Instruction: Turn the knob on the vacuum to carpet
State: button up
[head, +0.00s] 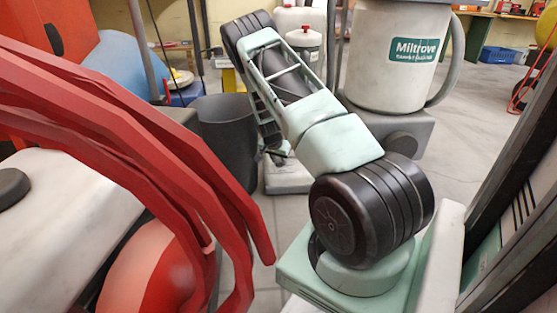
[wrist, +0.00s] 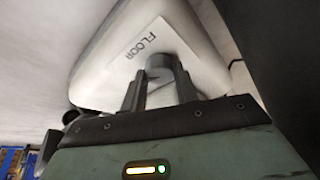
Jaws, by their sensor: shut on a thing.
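The dark round knob (wrist: 160,62) stands on a pale, rounded vacuum housing (wrist: 205,35) in the wrist view. A white label (wrist: 145,45) beside the knob reads FLOOR; no carpet marking is visible. My gripper (wrist: 158,76) has one finger on each side of the knob and is shut on it. The knob's pointer and setting cannot be made out. In the head view, my gripper (head: 277,156) is small and dark at the far end of my arm, just above a low pale base (head: 288,179). The knob cannot be told apart there.
A large pale canister (head: 395,60) labelled Miltrove stands behind my arm at the right. A dark bin (head: 226,130) is close to the left of my gripper. Red curved bars (head: 150,140) fill the left foreground. Open floor (head: 460,140) shows at the right.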

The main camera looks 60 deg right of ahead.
jog(key=shift+r+n+p, duration=0.15)
jog(key=shift+n+p, duration=0.15)
jog(key=shift+p, duration=0.3)
jog(key=shift+s+r+n+p, duration=0.15)
jog(key=shift+n+p, duration=0.35)
jog(key=shift+p, duration=0.35)
jog(key=shift+n+t+y+p, duration=0.3)
jog(key=shift+n+t+p, duration=0.2)
jog(key=shift+n+p, duration=0.45)
jog(key=n+t+p, duration=0.1)
jog(key=n+p, duration=0.2)
jog(key=shift+s+d+y+p, duration=0.1)
jog(key=shift+y+p, duration=0.2)
jog(key=shift+p, duration=0.05)
jog(key=shift+f+n+t+y+p, duration=0.25)
jog(key=shift+n+t+y+p, duration=0.15)
jog(key=shift+n+p, duration=0.75)
jog(key=o, duration=1)
